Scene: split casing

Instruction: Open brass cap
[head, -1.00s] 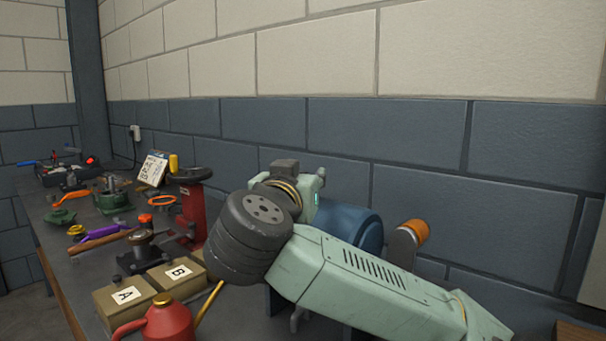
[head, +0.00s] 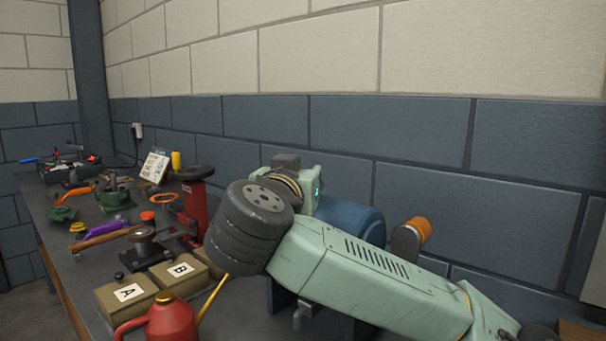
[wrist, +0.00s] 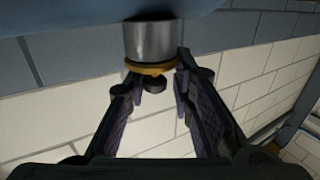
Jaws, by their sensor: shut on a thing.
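In the wrist view a silver cylindrical neck (wrist: 153,40) hangs from a blue rounded body. A brass-coloured cap (wrist: 150,68) sits at its lower end, with a small dark round part (wrist: 153,86) beneath it. The fingers of my gripper (wrist: 160,88) stand on both sides of the cap and are shut on it; the exact contact is hard to see. The cap looks seated against the neck. In the head view my arm hides the gripper and cap. The blue body (head: 352,217) shows partly behind my arm.
An orange-ended cylinder (head: 410,240) stands right of the blue body. A red oil can (head: 170,320), boxes marked A (head: 125,302) and B (head: 178,278), and a red stand (head: 195,205) are left of my arm. More tools crowd the bench's far left. A block wall is behind.

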